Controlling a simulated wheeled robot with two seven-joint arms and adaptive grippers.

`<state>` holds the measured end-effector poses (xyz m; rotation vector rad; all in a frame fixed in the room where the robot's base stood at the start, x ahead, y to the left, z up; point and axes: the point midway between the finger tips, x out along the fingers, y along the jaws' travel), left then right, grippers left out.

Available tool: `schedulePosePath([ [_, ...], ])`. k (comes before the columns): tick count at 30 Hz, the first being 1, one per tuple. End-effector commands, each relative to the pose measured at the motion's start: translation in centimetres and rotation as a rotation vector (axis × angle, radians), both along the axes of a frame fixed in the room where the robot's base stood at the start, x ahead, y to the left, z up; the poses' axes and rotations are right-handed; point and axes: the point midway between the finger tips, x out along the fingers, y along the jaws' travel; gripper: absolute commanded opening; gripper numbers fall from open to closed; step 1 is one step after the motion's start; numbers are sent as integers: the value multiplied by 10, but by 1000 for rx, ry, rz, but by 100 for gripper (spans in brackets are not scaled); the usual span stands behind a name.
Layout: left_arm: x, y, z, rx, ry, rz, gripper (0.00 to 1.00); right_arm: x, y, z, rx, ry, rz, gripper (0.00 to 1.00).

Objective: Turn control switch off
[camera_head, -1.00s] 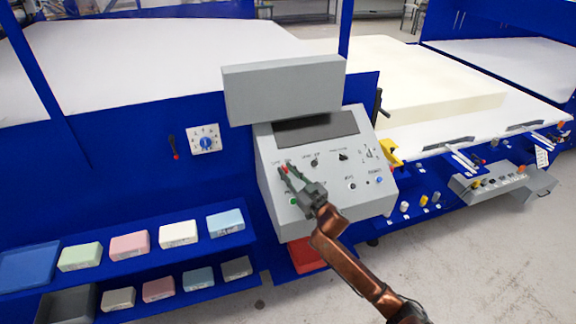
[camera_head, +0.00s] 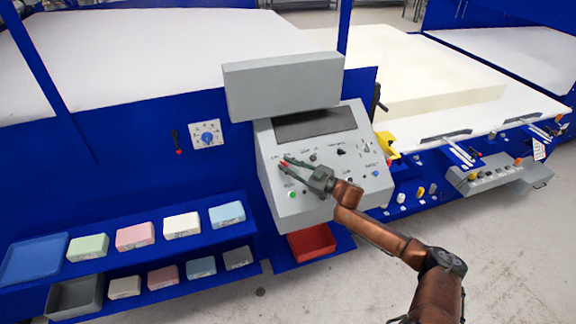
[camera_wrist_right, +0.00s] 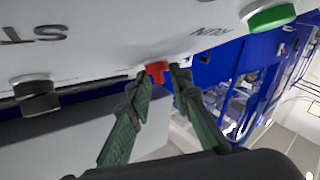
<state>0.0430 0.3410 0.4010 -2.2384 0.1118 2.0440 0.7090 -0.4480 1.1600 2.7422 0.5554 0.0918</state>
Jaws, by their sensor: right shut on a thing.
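The grey control panel (camera_head: 325,205) stands in the middle of the head view, with a dark screen and several knobs and buttons. A small red switch (camera_wrist_right: 157,70) sticks out from the panel face. My right gripper (camera_head: 286,163) is at the panel's left side with its fingers around this switch. In the right wrist view the fingertips (camera_wrist_right: 162,73) close on it from both sides. The lettering "RUN" is printed nearby, beside a green button (camera_wrist_right: 268,15). A black knob (camera_wrist_right: 37,93) is at the left of that view. My left gripper is not in view.
A red bin (camera_head: 312,243) stands below the panel. Shelves with several coloured foam blocks (camera_head: 135,236) are at the left. A rotary dial (camera_head: 208,139) is on the blue wall. A big foam slab (camera_head: 420,75) lies behind at the right.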

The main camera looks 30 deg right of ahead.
Motion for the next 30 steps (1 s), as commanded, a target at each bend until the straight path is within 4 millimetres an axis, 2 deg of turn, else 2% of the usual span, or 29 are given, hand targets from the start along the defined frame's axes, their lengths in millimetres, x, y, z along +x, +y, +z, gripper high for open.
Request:
schedulePosePath([
  [6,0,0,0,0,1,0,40,0,0,-2,-1,3,-1,0],
  [7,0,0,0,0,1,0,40,0,0,-2,-1,3,-1,21],
  [9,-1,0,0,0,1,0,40,0,0,-2,-1,2,-1,24],
  [20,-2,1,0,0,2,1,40,-5,-2,-2,0,2,-2,24],
  [23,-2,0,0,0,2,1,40,-16,-7,-2,1,3,-1,24],
  [30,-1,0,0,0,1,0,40,-59,-24,-3,-1,5,-2,24],
])
